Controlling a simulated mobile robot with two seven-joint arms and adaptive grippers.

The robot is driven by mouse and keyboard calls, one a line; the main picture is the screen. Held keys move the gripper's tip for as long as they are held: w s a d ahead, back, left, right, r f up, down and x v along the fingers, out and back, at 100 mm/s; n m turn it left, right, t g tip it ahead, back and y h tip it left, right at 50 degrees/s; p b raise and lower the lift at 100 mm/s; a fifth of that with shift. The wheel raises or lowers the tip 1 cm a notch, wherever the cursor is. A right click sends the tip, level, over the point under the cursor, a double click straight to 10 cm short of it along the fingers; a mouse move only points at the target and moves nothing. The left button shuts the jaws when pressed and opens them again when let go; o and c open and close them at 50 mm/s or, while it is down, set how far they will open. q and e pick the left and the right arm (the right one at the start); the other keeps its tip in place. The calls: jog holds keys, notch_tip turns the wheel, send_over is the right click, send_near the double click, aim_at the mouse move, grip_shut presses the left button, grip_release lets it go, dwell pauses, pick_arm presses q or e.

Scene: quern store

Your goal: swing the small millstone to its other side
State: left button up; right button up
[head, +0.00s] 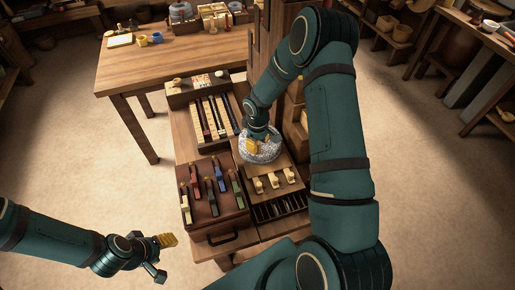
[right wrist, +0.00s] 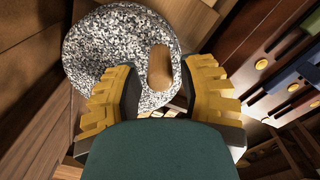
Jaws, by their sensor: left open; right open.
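The small millstone (head: 264,155) is a round, speckled grey-and-white stone on the wooden bench in the head view. It fills the upper left of the right wrist view (right wrist: 95,45). A brown wooden peg-like part (right wrist: 160,66) shows at its right side; I cannot tell how it is fixed. My right gripper (head: 256,144) is over the stone. Its open yellow-padded fingers (right wrist: 160,95) are on either side of the peg's near end; contact is unclear. My left gripper (head: 166,255) is open and empty at lower left, away from the bench.
A brown case (head: 202,221) with several coloured-handled tools stands front left of the stone. Several pale wooden pieces (head: 273,181) sit just in front of it. A rack of long tools (head: 213,118) lies behind left. A larger table (head: 170,63) stands behind. Open floor lies left.

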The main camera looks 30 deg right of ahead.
jog(key=shift+f, duration=1.35)
jog(key=shift+o, duration=0.2)
grip_shut()
